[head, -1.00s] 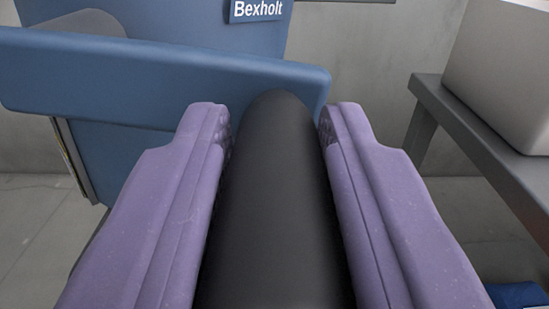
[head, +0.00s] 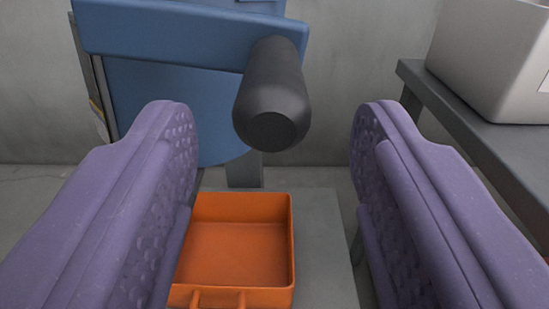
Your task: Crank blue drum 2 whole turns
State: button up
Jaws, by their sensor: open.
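The blue drum (head: 165,105) stands ahead in the head view, with a blue crank arm (head: 165,38) across its upper front. A black handle (head: 272,95) sticks out toward me from the right end of the crank arm. My gripper (head: 268,130) is open, its two purple fingers spread wide to the left and right of the handle. The left finger hides part of the drum's lower left.
An orange tray (head: 291,245) sits below the handle on a grey surface (head: 325,255). At right, a grey table (head: 480,140) carries a light grey bin (head: 490,65). A concrete wall (head: 350,60) closes the back.

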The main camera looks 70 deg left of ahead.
jog(key=shift+s+d, duration=0.3)
jog(key=shift+d, duration=0.35)
